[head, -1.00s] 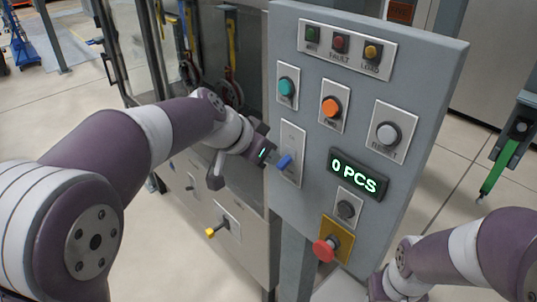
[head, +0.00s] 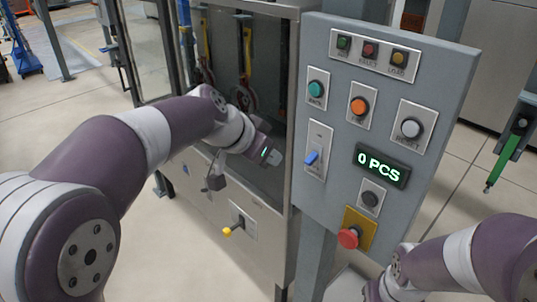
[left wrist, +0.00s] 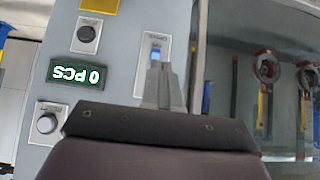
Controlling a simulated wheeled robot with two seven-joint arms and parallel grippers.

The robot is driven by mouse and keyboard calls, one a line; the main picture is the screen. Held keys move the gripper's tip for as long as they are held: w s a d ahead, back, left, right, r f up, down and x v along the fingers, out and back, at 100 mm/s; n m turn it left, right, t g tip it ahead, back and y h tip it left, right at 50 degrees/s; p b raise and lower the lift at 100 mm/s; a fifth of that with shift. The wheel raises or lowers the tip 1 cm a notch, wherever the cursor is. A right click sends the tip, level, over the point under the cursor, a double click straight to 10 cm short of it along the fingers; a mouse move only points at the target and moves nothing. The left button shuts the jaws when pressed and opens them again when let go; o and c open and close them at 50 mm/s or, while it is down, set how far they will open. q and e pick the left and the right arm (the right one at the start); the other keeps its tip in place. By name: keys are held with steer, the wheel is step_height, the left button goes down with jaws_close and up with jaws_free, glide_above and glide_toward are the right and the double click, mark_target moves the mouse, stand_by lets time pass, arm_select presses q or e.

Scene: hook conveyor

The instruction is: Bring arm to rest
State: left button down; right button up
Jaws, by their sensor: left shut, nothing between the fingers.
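My left gripper (head: 280,157) is shut and empty. It is in front of the glass-fronted cabinet, left of the grey control panel (head: 395,190). The blue switch lever (head: 311,157) on the panel is to its right, with a visible gap in the head view. In the left wrist view, the shut fingers (left wrist: 163,82) point towards the switch plate, and the blue lever (left wrist: 155,54) shows just beyond their tips. My right arm shows at the lower right of the head view; its gripper is out of view.
The panel carries several buttons, a display (head: 382,165) reading "0 PCS" and a red mushroom button (head: 349,237). A yellow-tipped lever (head: 228,231) sticks out of the cabinet below my left arm. Open floor (head: 60,130) lies to the left.

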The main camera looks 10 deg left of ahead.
arm_select(q)
steer(key=s+a+f+n+g+y, duration=0.2)
steer(key=s+a+f+n, duration=0.2)
steer(key=s+f, duration=0.6)
steer(key=s+a+f+n+g+y, duration=0.3)
steer(key=s+a+f+n, duration=0.1)
steer(key=s+a+f, duration=0.5)
step_height(320, 180, down, 3)
steer(key=shift+s+r+y, duration=0.2)
steer(key=shift+s+y, duration=0.1)
steer(key=shift+s, duration=0.35)
